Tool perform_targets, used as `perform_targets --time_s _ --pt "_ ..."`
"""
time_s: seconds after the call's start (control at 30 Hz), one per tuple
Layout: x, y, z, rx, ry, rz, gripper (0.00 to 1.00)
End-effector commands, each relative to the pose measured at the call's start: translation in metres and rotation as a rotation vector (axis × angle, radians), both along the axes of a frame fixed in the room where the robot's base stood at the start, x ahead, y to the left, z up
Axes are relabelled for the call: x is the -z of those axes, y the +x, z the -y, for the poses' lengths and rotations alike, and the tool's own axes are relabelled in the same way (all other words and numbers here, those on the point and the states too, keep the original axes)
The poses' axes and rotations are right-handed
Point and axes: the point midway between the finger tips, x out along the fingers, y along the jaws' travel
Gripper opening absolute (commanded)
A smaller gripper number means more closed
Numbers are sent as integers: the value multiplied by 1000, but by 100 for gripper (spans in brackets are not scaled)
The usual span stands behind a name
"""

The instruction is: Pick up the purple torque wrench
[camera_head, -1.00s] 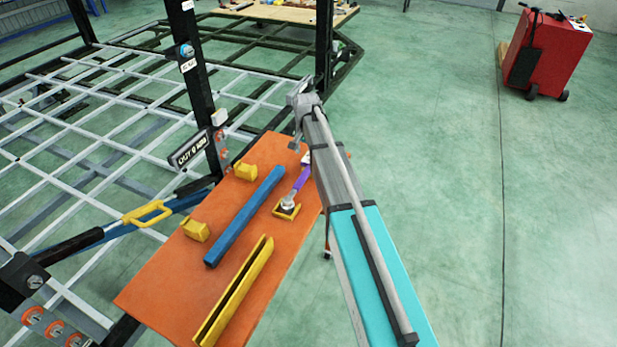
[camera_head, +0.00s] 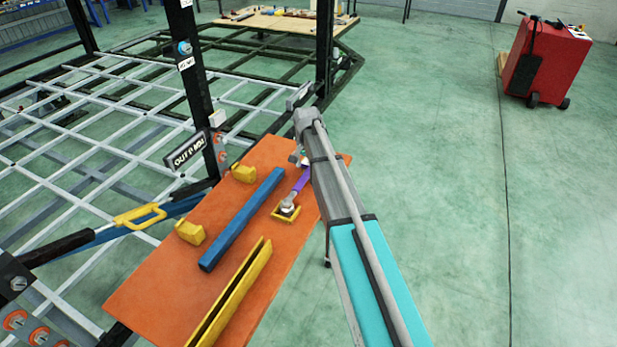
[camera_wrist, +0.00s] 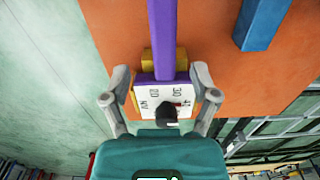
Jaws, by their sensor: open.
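The purple torque wrench (camera_head: 301,182) lies on the orange table top (camera_head: 160,277), its metal head in a yellow holder; my arm hides its far end in the head view. In the wrist view, the wrench's purple shaft (camera_wrist: 168,38) runs down from the top edge to a white block with printed digits and a black knob, in front of another yellow support (camera_wrist: 150,62). My gripper (camera_wrist: 160,82) is open, one grey finger on each side of the white block. Whether the fingers touch it cannot be told.
A blue bar (camera_head: 243,219) and a long yellow channel (camera_head: 232,297) lie left of the wrench. Two yellow blocks sit near the table's left edge. A black post (camera_head: 196,85) and the chassis grid stand beyond. A red cart (camera_head: 545,62) is far right; the floor between is clear.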

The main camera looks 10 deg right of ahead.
Motion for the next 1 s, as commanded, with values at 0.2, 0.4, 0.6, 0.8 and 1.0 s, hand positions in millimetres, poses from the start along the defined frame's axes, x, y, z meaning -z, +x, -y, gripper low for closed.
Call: perform_targets --time_s 0.2,0.4,0.6,0.8,1.0 --pt "0 0 0 0 0 0 77" --pt "7 1 0 0 0 0 77" --pt "21 3 -1 0 0 0 77" --pt "37 4 -1 1 0 0 77" --pt "49 4 -1 1 0 0 77"
